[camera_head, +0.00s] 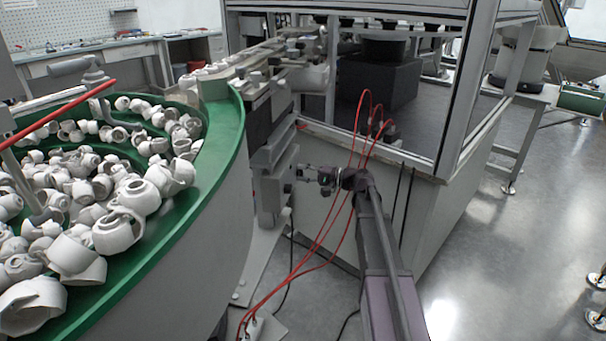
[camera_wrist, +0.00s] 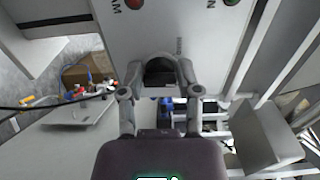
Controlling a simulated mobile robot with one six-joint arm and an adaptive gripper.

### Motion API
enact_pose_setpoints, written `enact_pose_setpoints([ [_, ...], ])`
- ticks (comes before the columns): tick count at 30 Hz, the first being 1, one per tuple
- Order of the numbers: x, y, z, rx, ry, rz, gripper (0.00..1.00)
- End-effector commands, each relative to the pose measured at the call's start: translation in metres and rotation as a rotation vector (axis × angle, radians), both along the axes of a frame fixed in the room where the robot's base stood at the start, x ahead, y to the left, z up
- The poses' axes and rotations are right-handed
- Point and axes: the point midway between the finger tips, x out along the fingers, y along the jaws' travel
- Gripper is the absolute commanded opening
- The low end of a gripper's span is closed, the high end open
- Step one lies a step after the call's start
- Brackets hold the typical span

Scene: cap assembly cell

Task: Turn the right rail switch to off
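The control panel (camera_head: 278,182) is a grey box on the side of the feeder line. Its face (camera_wrist: 180,28) fills the upper wrist view, with inverted lettering. A dark switch knob (camera_wrist: 160,71) sits low on that face, between my fingers. My gripper (camera_wrist: 160,78) has its two fingers apart, one on each side of the knob. I cannot tell whether they press on it. In the head view my gripper (camera_head: 303,174) is right at the panel, and the knob is hidden there. The switch's setting cannot be read.
A red button (camera_wrist: 133,3) and a green button (camera_wrist: 230,2) are at the panel's top edge. A green-rimmed bowl (camera_head: 232,130) full of white caps stands left. A glazed cell (camera_head: 425,165) stands right, with red cables (camera_head: 322,235) hanging near my arm. Open floor lies right.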

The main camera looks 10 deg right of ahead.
Motion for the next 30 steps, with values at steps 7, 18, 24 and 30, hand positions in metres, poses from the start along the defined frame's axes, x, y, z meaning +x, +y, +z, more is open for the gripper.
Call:
enact_pose_setpoints([
  [7, 0.000, 0.000, 0.000, 0.000, -0.001, 0.000, 0.76],
  [18, -0.002, -0.004, 0.000, -0.001, 0.000, -0.001, 0.76],
  [24, -0.008, -0.016, 0.000, -0.001, 0.000, -0.001, 0.76],
  [30, -0.020, -0.040, 0.000, -0.001, 0.000, -0.002, 0.76],
])
